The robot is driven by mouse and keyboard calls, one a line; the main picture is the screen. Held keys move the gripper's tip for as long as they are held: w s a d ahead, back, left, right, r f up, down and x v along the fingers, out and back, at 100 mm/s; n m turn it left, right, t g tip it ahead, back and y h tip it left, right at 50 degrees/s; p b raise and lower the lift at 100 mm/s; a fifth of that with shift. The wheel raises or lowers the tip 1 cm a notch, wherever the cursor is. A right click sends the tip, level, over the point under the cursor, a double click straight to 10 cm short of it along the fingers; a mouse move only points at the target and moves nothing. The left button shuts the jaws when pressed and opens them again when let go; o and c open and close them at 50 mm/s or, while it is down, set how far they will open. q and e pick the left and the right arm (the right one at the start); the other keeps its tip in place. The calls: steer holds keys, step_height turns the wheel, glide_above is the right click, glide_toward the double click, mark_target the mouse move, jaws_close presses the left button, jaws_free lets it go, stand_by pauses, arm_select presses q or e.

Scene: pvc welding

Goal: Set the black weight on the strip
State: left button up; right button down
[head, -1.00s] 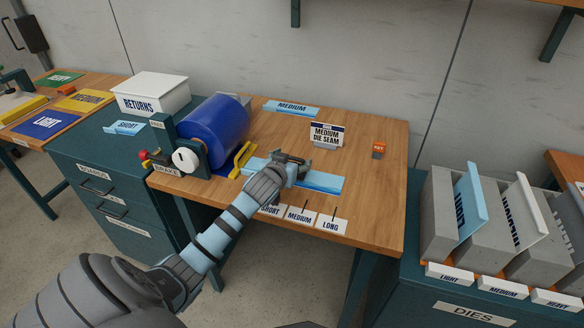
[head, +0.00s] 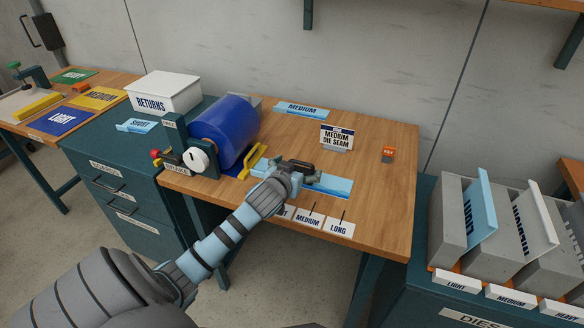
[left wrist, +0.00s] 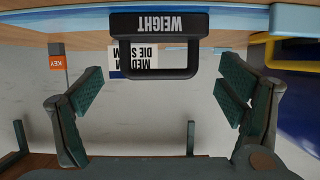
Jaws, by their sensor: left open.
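The black weight (left wrist: 167,26), with its white WEIGHT label and loop handle, appears upside down in the left wrist view. It rests on the light blue strip (left wrist: 62,12). In the head view the weight (head: 303,166) is partly hidden behind my left gripper (head: 293,177), and the strip (head: 331,185) runs along the table's front part. In the wrist view my left gripper (left wrist: 160,80) is open, its two fingers apart on either side of the handle's top and not touching it. My right gripper is not in view.
Label cards (head: 309,219) line the table's front edge.

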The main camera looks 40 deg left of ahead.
arm_select(q)
steer(key=p+v, duration=0.2)
steer(key=v, duration=0.7)
steer(key=shift+w, duration=0.1)
